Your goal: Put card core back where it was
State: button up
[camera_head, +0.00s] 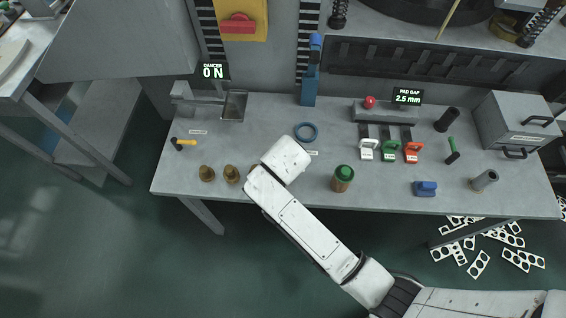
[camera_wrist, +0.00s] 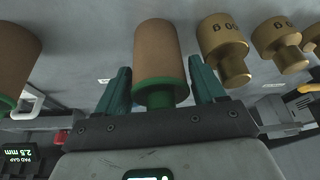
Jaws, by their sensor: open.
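In the wrist view a brown card core (camera_wrist: 158,52) with a green end stands between the two dark green fingers of my gripper (camera_wrist: 162,80). The fingers are open on either side of its green end; I cannot tell whether either touches it. This core is hidden under my arm in the head view. A second brown core (camera_wrist: 20,55) with a green end stands at the left edge of the wrist view. It appears in the head view as a green-topped core (camera_head: 342,180) near the bench's front edge, right of my arm.
Several brass plugs (camera_wrist: 222,45) stand beside the core, also along the front left of the grey bench (camera_head: 250,105). A blue ring (camera_head: 306,132) lies behind my arm. White, green and red clamp-like pieces (camera_head: 390,150) and a blue block (camera_head: 425,188) are farther right.

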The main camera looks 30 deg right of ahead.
jog(key=v, duration=1.1)
jog(key=shift+s+f, duration=0.1)
jog(key=s+d+f+n+g, duration=0.1)
jog(key=s+d+f, duration=0.1)
jog(key=s, duration=0.4)
jog(key=s+d+f+n+g+y, duration=0.1)
jog(key=s+d+n, duration=0.1)
jog(key=s+d, duration=0.2)
jog(key=s+d+f+n+g, duration=0.1)
jog(key=s+d+f, duration=0.1)
jog(key=s, duration=0.7)
jog(key=shift+s+d+f+n+y, duration=0.3)
jog(key=shift+d, duration=0.4)
